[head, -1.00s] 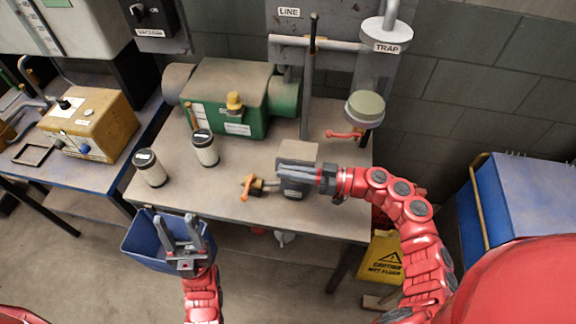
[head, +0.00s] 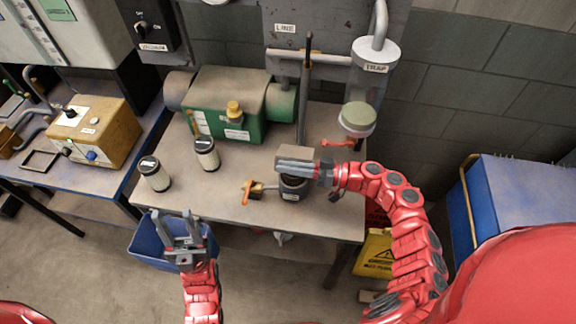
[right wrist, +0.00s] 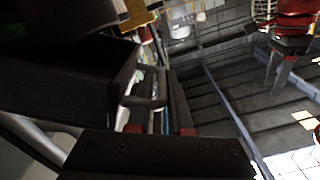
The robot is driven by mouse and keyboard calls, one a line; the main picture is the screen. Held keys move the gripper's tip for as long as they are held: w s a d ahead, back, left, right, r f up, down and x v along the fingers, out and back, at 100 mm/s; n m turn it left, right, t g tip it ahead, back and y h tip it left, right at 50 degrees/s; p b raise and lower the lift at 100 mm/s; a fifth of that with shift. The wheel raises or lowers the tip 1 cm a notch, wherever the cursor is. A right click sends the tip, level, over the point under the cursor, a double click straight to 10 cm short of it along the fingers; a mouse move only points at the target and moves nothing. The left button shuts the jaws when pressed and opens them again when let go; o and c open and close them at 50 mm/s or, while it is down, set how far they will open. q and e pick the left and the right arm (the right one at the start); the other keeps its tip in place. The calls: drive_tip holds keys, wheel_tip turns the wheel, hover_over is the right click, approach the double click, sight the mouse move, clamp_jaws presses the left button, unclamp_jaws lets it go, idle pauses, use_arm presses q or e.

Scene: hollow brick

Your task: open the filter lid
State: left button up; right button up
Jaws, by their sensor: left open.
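The filter housing (head: 293,188) is a dark cylinder with a pale label, near the front right of the workbench. An orange-handled valve or clamp (head: 250,190) sticks out from its left side. My right gripper (head: 292,165) lies level just over the housing top, against a grey block (head: 295,153), and hides most of the lid. Whether its jaws hold the lid is unclear. In the right wrist view dark jaws with red parts and a dark loop-like piece (right wrist: 147,101) fill the near area. My left gripper (head: 180,226) is open and empty, in front of the bench over a blue bin (head: 143,243).
A green pump (head: 225,105) stands behind. A vertical pipe (head: 304,90) and the trap (head: 374,75) rise near the right gripper.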

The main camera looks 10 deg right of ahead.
drive_tip(key=shift+o, duration=0.2)
drive_tip(key=b+v, duration=0.5)
drive_tip(key=v, duration=1.2)
drive_tip(key=shift+d, duration=0.2)
